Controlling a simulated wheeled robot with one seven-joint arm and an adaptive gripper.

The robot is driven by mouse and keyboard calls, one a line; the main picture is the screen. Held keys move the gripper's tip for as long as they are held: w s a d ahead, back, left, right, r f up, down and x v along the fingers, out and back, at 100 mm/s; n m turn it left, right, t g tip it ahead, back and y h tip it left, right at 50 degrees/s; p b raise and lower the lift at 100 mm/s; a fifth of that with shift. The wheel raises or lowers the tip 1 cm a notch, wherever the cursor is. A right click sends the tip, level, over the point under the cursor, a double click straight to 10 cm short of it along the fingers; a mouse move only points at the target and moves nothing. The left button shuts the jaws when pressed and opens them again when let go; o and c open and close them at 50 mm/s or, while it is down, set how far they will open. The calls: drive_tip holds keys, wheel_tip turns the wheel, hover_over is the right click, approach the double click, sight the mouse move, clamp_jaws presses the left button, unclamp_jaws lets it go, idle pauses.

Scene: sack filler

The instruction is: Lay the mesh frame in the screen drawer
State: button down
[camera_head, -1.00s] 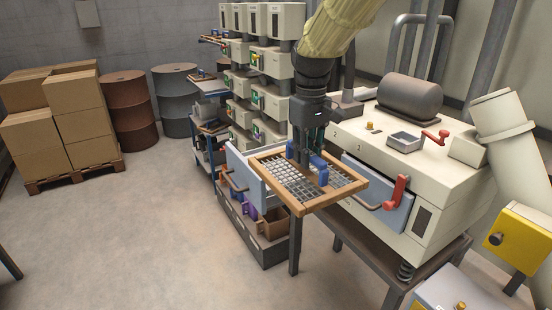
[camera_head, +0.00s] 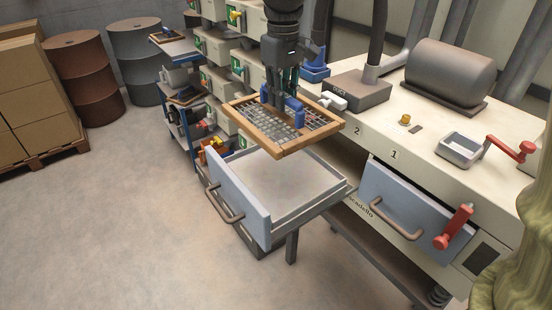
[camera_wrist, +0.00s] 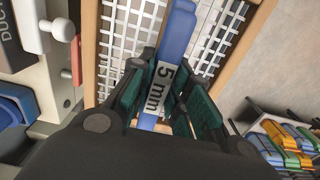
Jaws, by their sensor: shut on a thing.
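The mesh frame (camera_head: 262,127) has a wooden rim, a grey mesh and a blue handle bar across its middle. My gripper (camera_head: 281,103) is shut on that blue handle and holds the frame up, roughly level. In the wrist view the fingers (camera_wrist: 165,100) close on the blue bar, labelled "5 mm" (camera_wrist: 158,88). The screen drawer (camera_head: 285,190) is pulled out, below the frame, with a pale empty-looking floor and a grey-blue front with a bar handle. The frame hangs above its back part and hides some of it.
A second drawer front (camera_head: 405,215) with a red clamp lever (camera_head: 455,226) is to the right, nearly closed. The machine top (camera_head: 420,140) carries a small tray (camera_head: 462,148) and a motor drum. Shelves with bins stand behind.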

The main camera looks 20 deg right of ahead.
drive_tip(key=shift+s+f, duration=0.15)
drive_tip(key=shift+f, duration=0.25)
drive_tip(key=f+p, duration=0.1)
drive_tip(key=f, duration=0.3)
drive_tip(key=f+p, duration=0.1)
drive_tip(key=f, duration=0.4)
drive_tip(key=f+p, duration=0.2)
drive_tip(key=f, duration=0.3)
drive_tip(key=shift+s+f, duration=0.15)
drive_tip(key=shift+s, duration=0.1)
drive_tip(key=shift+w+f+p, duration=0.2)
drive_tip(key=shift+f+p, duration=0.15)
drive_tip(key=shift+f, duration=0.8)
drive_tip(key=shift+s, duration=0.1)
drive_tip(key=shift+f, duration=0.1)
